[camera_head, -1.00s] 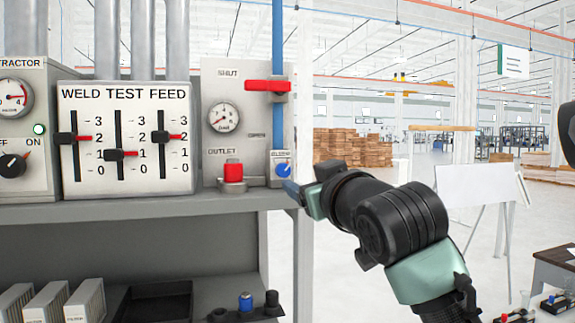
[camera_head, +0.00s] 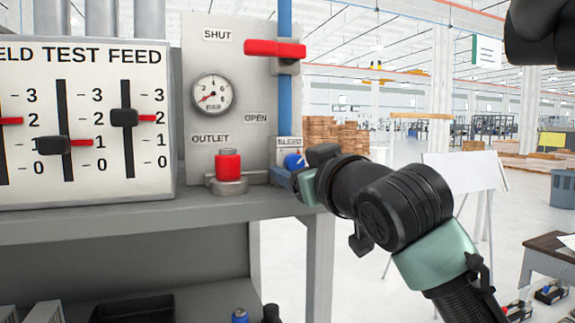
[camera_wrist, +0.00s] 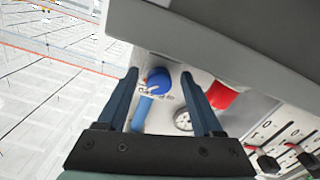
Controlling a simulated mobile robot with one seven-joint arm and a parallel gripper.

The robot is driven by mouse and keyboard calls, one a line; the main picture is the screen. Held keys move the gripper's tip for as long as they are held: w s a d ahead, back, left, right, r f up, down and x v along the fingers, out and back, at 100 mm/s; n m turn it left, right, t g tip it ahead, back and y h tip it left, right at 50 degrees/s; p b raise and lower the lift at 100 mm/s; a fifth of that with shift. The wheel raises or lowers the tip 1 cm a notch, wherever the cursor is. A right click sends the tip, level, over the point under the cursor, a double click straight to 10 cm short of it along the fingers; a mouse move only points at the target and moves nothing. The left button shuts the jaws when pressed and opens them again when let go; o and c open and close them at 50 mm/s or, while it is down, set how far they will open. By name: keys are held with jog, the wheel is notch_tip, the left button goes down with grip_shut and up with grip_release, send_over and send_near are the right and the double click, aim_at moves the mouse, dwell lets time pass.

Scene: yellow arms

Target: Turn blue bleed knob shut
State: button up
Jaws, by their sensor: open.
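The blue bleed knob (camera_head: 294,161) is low on the right of the grey panel, under the BLEED label, with a light pointer mark. In the wrist view the knob (camera_wrist: 158,79) shows between the fingertips, with the blue pipe (camera_wrist: 142,112) beside it. My gripper (camera_head: 282,178) is just below and in front of the knob in the head view, partly hidden behind my wrist. In the wrist view my gripper (camera_wrist: 159,74) is open, one finger on each side of the knob. I cannot tell whether a finger touches it.
A red lever (camera_head: 275,49) lies horizontal across the blue pipe beside the SHUT label. A red outlet cap (camera_head: 228,165) and a gauge (camera_head: 211,95) are left of the knob. The shelf edge (camera_head: 150,221) runs below.

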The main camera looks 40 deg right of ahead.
jog(key=shift+s+r, duration=0.1)
jog(key=shift+s, duration=0.15)
jog(key=shift+c, duration=0.3)
grip_shut()
jog(key=shift+n+b, duration=0.3)
jog(key=shift+n, duration=0.1)
jog(key=n+b, duration=0.1)
jog(key=n, duration=0.2)
jog(key=shift+w+f+b, duration=0.1)
jog(key=shift+f+b, duration=0.1)
jog(key=shift+b, duration=0.2)
jog(key=n+b, duration=0.2)
jog(key=n, duration=0.3)
jog(key=shift+r, duration=0.1)
jog(key=n+b, duration=0.1)
jog(key=n, duration=0.3)
jog(key=shift+r+n, duration=0.1)
jog(key=shift+n, duration=0.3)
jog(key=n, duration=0.4)
jog(key=shift+b, duration=0.35)
jog(key=shift+r+n, duration=0.1)
jog(key=shift+n, duration=0.3)
